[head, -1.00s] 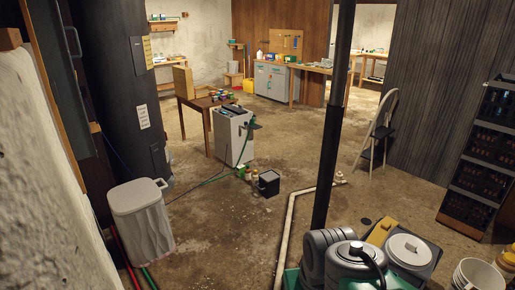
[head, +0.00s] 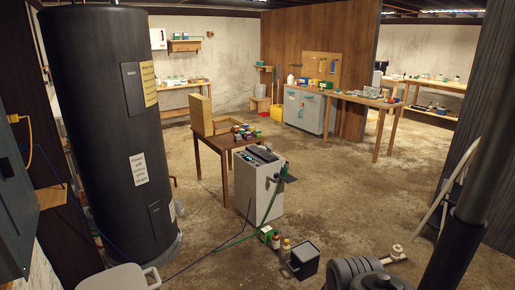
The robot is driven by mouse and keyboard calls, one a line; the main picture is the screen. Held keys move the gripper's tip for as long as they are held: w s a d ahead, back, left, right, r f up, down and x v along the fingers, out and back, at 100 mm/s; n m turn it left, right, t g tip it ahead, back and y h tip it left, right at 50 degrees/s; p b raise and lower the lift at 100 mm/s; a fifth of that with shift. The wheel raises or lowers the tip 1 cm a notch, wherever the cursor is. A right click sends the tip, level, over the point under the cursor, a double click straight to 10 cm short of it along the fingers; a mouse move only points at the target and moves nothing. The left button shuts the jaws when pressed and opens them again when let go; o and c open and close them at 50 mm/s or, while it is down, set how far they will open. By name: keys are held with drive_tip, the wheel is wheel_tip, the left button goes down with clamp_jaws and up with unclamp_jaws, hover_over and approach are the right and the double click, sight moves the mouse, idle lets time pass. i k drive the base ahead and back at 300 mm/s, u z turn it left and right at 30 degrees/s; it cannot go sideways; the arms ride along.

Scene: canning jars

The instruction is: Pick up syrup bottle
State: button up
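I cannot pick out a syrup bottle for certain. Two small bottles stand on the floor beside the grey-white cabinet unit: a bottle with a reddish top (head: 276,240) and a pale-yellow bottle with a white top (head: 285,246). A small green-and-white container (head: 266,234) is next to them. A white bottle (head: 290,79) stands on the far counter. All are too small to read. My gripper is not in view.
A white-grey cabinet unit (head: 257,190) with a green hose stands mid-floor by a wooden table (head: 205,140). A black bin (head: 304,260), grey pump (head: 365,274) and dark post (head: 475,200) are in front. A black tank (head: 110,130) stands left. Floor on the right is open (head: 350,190).

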sight(276, 238)
drive_tip(key=i, duration=2.75)
drive_tip(key=u, duration=1.55)
